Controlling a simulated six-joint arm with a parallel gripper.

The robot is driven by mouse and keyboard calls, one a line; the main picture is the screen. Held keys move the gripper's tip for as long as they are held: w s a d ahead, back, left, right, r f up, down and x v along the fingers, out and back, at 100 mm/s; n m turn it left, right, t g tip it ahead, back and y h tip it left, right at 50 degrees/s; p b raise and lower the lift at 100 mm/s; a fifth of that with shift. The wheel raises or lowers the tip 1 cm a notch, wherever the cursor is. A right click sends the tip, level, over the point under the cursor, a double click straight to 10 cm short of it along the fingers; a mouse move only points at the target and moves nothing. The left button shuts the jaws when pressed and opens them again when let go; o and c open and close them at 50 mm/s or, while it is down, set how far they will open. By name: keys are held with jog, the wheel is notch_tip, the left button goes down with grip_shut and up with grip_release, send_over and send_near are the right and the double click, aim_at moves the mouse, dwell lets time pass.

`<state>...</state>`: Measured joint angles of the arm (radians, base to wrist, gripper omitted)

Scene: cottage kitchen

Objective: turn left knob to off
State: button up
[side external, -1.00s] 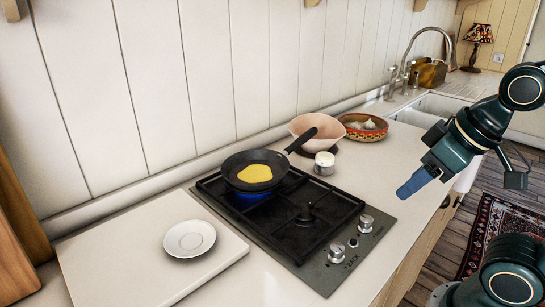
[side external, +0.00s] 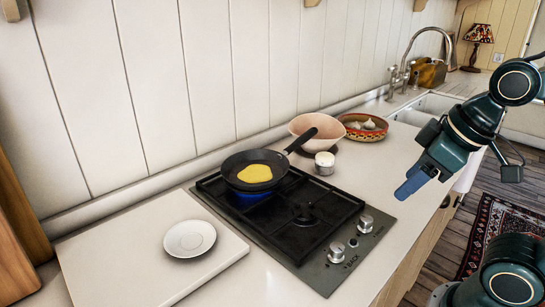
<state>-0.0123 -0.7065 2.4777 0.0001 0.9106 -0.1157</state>
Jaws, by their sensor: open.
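The stove (side external: 283,214) is a dark gas hob with a steel front strip. Two silver knobs sit on the strip: one lower left (side external: 337,252) near the lettering "BACK", and one upper right (side external: 365,223). A small button lies between them. A black frying pan (side external: 236,166) with a yellow food (side external: 255,173) stands on the back burner, where a blue flame glow (side external: 250,197) shows. My gripper (side external: 411,187) is open and empty, with blue fingers, in the air to the right of the knobs and apart from them.
A white saucer (side external: 190,239) lies on a pale board (side external: 100,262) left of the stove. A small white-topped tin (side external: 325,164), a pink bowl (side external: 306,127) and a patterned bowl (side external: 368,134) stand behind. The air above the knobs is clear.

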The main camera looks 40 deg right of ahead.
jog(key=w+a+n+g, duration=0.1)
jog(key=w+n, duration=0.2)
jog(key=n, duration=0.2)
jog(key=n+g, duration=0.4)
jog(key=n, duration=1.2)
send_over(337, 247)
notch_tip(337, 247, down, 4)
jog(key=shift+f, duration=0.15)
jog(key=shift+f, duration=0.1)
jog(key=shift+f, duration=6.85)
jog(key=c, duration=1)
